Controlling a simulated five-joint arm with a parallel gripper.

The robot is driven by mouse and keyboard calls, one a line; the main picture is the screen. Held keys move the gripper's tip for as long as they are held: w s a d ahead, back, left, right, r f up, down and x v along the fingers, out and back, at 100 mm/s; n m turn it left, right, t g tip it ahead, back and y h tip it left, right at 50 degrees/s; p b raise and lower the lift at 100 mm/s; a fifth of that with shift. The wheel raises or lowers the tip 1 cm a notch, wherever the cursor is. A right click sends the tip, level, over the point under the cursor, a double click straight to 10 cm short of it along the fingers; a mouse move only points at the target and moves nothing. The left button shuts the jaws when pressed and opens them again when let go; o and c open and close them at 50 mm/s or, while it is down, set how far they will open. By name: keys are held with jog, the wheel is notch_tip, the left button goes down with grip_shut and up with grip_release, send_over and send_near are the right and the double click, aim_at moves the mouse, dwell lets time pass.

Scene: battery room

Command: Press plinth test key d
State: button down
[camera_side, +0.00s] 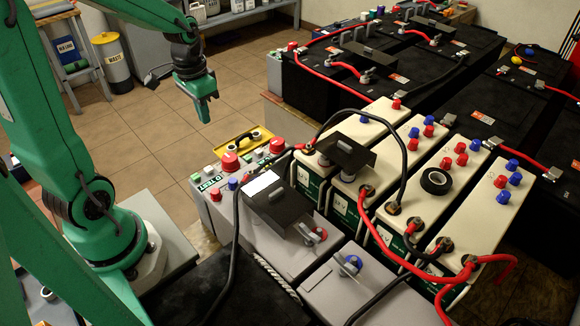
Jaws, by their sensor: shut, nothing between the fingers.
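The plinth (205,200) is a grey box with a sloped top, left of the battery row, with upside-down lettering that seems to read TEST. Its top carries large red mushroom buttons (230,161), small green, white and red keys, and a blue one. The key letters are too small to read, so I cannot tell which key is d. My gripper (203,108) is green, points down, and hangs above and behind the plinth, apart from it. Its fingers are shut with nothing between them.
A yellow tray (226,148) with a dark handle lies behind the plinth. Cream batteries (425,200) with red and black cables, a black cover plate (285,205) and a tape roll (435,181) stand to the right. Tiled floor (140,135) lies open at left.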

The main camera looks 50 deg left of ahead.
aim_at(212, 168)
jog(key=shift+g, duration=0.4)
jog(key=a+f, duration=0.2)
jog(key=f, duration=0.1)
jog(key=shift+w+a, duration=0.15)
jog(key=shift+a, duration=0.15)
jog(key=shift+f, duration=0.15)
jog(key=shift+f, duration=6.9)
jog(key=shift+f, duration=0.1)
